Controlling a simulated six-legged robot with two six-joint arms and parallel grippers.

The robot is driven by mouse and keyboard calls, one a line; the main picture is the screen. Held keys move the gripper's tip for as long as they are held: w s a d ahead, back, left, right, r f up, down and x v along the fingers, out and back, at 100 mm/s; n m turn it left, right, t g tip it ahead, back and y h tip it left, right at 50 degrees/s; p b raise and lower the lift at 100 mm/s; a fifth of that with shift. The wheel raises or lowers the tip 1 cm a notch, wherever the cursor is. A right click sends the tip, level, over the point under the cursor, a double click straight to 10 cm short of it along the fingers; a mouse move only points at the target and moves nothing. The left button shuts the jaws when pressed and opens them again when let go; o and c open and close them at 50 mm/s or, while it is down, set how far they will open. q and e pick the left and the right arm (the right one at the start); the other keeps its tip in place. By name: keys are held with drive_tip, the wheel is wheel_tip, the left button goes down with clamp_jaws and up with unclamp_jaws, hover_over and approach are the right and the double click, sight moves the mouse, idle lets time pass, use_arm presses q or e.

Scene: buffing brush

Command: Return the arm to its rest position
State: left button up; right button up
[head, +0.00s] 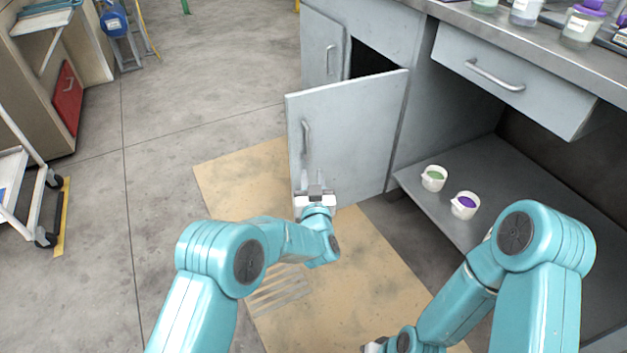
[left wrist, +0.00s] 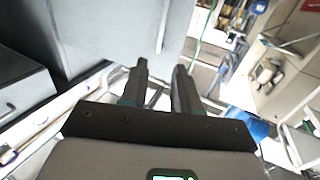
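My left gripper (head: 313,188) is in front of the lower part of an open grey cabinet door (head: 355,135), below its handle (head: 306,138). I cannot tell whether the gripper touches the door. My right arm bends down at the bottom right of the head view. Only a small part near its wrist shows at the bottom edge, and its fingers are hidden.
A white cup with green content (head: 433,178) and one with purple content (head: 465,205) stand on the low cabinet shelf (head: 505,165). A drawer (head: 510,80) juts out above. Several jars stand on the counter. The floor at left is clear up to a white cart (head: 22,190).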

idle(0.4)
use_arm(q)
drive_tip(key=a+f+n+g+y, duration=0.2)
drive_tip(key=a+f+y, duration=0.1)
drive_tip(key=a, duration=1.1)
drive_tip(key=s+a+f+g+h, duration=0.1)
drive_tip(key=s+a+f+g, duration=0.2)
drive_tip(key=s+a+f, duration=0.5)
drive_tip(key=s+f+g+h, duration=0.3)
drive_tip(key=s+f+g, duration=0.2)
drive_tip(key=s+f, duration=0.4)
drive_tip(key=s+d+f+g+h, duration=0.15)
drive_tip(key=s+d+g, duration=0.25)
drive_tip(key=s, duration=0.7)
drive_tip(key=s+d+g+h, duration=0.2)
drive_tip(key=s+d+g, duration=0.1)
drive_tip(key=s, duration=0.8)
wheel_tip(320, 180, up, 32)
drive_tip(key=s+d+p, duration=0.1)
drive_tip(key=p, duration=3.1)
drive_tip(key=shift+g, duration=0.3)
